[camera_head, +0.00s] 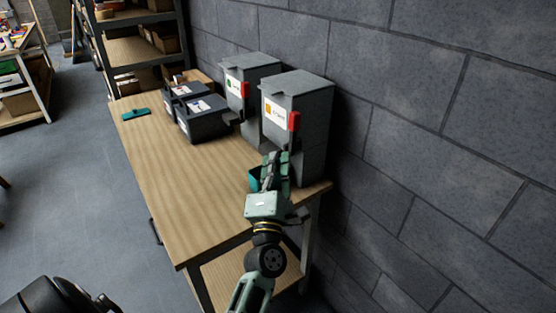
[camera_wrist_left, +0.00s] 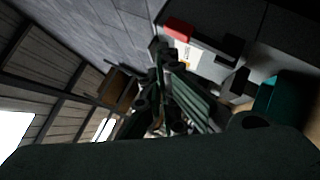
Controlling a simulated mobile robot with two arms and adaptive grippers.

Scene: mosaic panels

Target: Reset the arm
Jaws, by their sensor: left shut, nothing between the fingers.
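My left gripper (camera_head: 277,160) is shut with nothing between its fingers. It is over the near right end of the wooden workbench (camera_head: 170,180), in front of the nearer grey dispenser. Its closed fingers also show in the left wrist view (camera_wrist_left: 180,95). My right gripper is not in view.
Two grey dispensers with red levers, the nearer (camera_head: 312,140) and the farther (camera_head: 262,68), stand against the block wall. A teal container (camera_head: 254,179) is close beside my left gripper, partly hidden; it also shows in the wrist view (camera_wrist_left: 287,97). Black bins (camera_head: 203,126) stand farther back. The bench's left front is clear.

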